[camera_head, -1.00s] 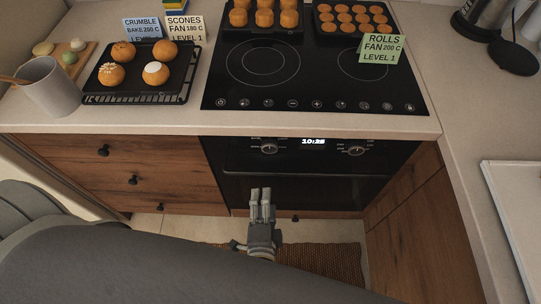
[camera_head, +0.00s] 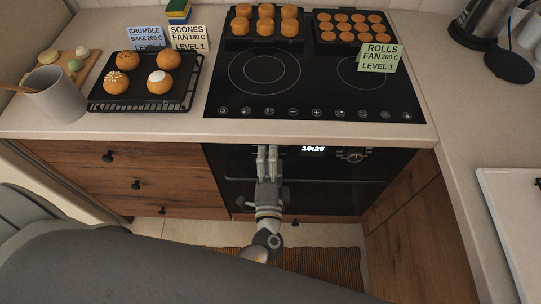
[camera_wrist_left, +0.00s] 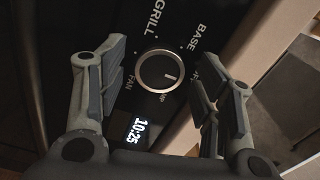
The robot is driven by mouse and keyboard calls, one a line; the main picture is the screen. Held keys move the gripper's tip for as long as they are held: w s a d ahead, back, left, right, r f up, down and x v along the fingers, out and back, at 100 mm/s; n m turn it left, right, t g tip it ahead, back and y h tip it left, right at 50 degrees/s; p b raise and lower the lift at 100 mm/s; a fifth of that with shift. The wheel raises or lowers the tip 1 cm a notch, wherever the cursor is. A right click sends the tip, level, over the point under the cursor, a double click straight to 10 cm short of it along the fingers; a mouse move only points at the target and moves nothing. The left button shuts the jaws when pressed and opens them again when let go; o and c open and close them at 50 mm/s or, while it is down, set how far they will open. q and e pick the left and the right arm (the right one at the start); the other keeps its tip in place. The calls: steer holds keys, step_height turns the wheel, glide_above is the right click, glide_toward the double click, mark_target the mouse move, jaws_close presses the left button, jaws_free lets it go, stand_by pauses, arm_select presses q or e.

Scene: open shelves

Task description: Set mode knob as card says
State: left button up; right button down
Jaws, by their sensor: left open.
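My left gripper (camera_head: 267,148) is open at the oven's control panel and hides the left knob in the head view. In the left wrist view the round mode knob (camera_wrist_left: 160,71) lies between the spread fingers, with no clear contact. GRILL, BASE and FAN are printed around it; other labels are too small or partly covered. Its pale mark points right in that view. A green card (camera_head: 380,58) reads ROLLS, FAN 200 C, LEVEL 1. A white card (camera_head: 188,38) reads SCONES, FAN 180 C, LEVEL 1. A blue card (camera_head: 145,37) reads CRUMBLE, BAKE 200 C. My right gripper is not in view.
The oven display (camera_head: 313,149) reads 10:25, with a second knob (camera_head: 353,156) to its right. The oven handle (camera_head: 330,181) runs below the panel. The worktop edge overhangs above.

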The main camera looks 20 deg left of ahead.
arm_select(q)
steer(key=shift+w, duration=0.25)
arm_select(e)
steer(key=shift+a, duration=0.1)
arm_select(q)
steer(key=c, duration=1)
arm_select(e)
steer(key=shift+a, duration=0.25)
arm_select(q)
steer(key=shift+f, duration=0.1)
